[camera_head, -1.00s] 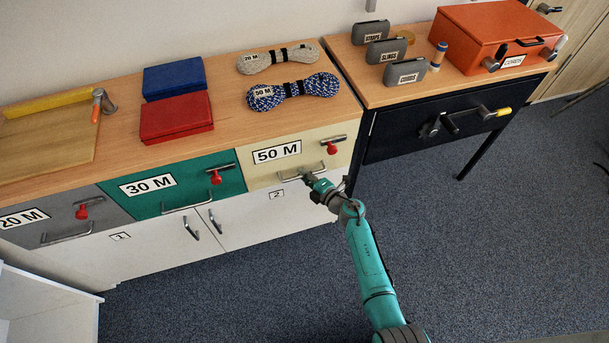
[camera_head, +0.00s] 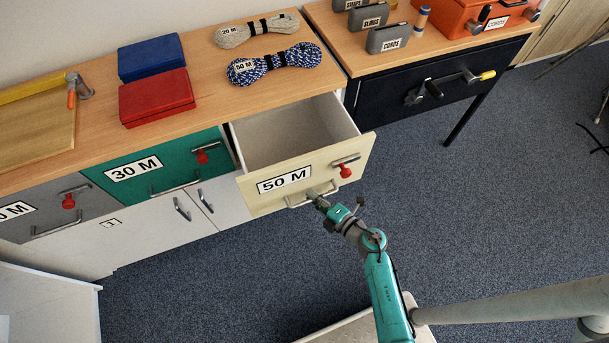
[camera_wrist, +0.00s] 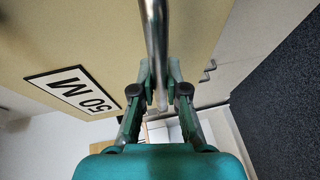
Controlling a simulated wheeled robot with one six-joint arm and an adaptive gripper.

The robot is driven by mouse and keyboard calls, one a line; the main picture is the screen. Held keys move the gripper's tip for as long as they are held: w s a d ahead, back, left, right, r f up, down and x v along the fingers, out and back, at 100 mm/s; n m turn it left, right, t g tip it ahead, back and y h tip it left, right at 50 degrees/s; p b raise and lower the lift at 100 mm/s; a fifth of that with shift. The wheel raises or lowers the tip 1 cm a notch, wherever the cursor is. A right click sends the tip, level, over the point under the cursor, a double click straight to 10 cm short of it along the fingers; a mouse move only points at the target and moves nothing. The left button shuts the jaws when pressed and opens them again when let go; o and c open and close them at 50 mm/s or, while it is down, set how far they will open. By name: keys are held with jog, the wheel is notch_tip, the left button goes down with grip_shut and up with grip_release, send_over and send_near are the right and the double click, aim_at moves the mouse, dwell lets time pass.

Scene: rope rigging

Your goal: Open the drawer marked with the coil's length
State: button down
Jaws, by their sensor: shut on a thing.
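The cream drawer (camera_head: 308,178) marked 50 M stands pulled out from the cabinet, and its inside looks empty. My gripper (camera_head: 318,197) is shut on its metal bar handle (camera_head: 295,203). In the wrist view the handle (camera_wrist: 155,40) runs between the two fingers of my gripper (camera_wrist: 160,92), beside the 50 M label (camera_wrist: 74,92). A red knob (camera_head: 346,172) with a metal latch sits on the drawer front. A blue and white rope coil (camera_head: 280,63) tagged 50 M and a pale coil (camera_head: 252,32) tagged 20 M lie on the wooden top.
The green 30 M drawer (camera_head: 150,172) and grey drawer (camera_head: 50,212) at left are closed. A red box (camera_head: 157,96) and blue box (camera_head: 150,57) sit on the top. A dark bench (camera_head: 425,75) stands at right. Carpet floor (camera_head: 480,220) is clear in front.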

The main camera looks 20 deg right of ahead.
jog(key=s, duration=0.9)
jog(key=shift+s, duration=0.2)
jog(key=c, duration=1.2)
grip_release()
jog(key=shift+v, duration=3.7)
